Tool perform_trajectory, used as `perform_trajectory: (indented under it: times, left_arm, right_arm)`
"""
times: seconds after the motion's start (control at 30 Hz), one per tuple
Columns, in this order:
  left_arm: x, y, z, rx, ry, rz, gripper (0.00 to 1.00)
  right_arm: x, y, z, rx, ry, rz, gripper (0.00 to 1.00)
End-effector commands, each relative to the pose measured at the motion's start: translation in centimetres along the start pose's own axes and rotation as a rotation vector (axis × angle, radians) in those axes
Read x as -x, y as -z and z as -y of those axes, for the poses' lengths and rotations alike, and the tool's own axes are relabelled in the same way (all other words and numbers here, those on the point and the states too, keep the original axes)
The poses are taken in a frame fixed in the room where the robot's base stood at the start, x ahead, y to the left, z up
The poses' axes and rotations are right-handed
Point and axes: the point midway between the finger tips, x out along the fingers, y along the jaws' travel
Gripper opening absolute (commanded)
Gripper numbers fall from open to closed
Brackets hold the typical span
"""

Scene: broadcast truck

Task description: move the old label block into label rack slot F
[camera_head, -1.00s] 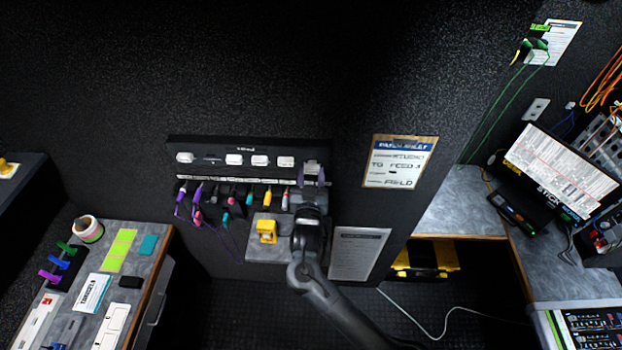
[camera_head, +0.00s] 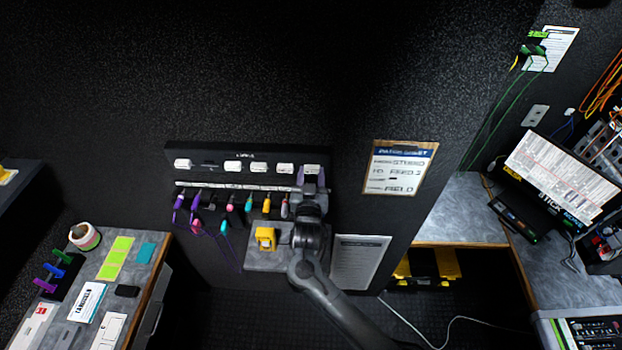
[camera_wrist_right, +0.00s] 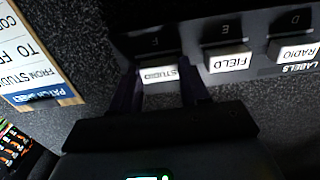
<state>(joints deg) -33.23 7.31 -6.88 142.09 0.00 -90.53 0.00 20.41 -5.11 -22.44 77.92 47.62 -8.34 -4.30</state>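The label rack (camera_head: 246,155) is a dark panel on the wall with a row of white label blocks. My right gripper (camera_head: 312,177) is at its right end. In the right wrist view its dark purple fingers (camera_wrist_right: 160,90) flank a white block reading STUDIO (camera_wrist_right: 160,75), which I take for the old label block. They appear shut on its sides. The block sits at the place marked F (camera_wrist_right: 155,41), in line with the FIELD block (camera_wrist_right: 230,62) at E. The fingers hide its edges; how deep it sits is unclear. My left gripper is out of view.
A RADIO block (camera_wrist_right: 297,50) sits at D. One rack place (camera_head: 210,165) towards the left is bare. Colored cable plugs (camera_head: 230,207) hang below the rack. A yellow object (camera_head: 265,238) stands on a small shelf below. A clipboard (camera_head: 401,167) hangs right of the gripper.

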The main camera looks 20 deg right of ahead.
Motion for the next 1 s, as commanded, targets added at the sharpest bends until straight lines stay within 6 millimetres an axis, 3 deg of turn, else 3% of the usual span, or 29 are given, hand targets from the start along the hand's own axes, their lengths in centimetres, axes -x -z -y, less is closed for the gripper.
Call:
perform_trajectory:
  times: [0.03, 0.2, 0.63, 1.0]
  left_arm:
    - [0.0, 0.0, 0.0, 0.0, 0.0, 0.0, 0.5]
    - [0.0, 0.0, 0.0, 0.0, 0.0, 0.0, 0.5]
    - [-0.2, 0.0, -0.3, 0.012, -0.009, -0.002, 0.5]
    - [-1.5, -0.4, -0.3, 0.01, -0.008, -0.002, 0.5]
  right_arm:
    - [0.0, 0.0, 0.0, 0.0, 0.0, 0.0, 0.51]
    - [0.0, 0.0, 0.0, 0.0, 0.0, 0.0, 0.75]
    - [0.9, -0.2, 0.1, -0.001, 0.001, 0.001, 0.75]
    - [6.8, -0.3, 0.0, -0.003, 0.001, 0.002, 0.75]
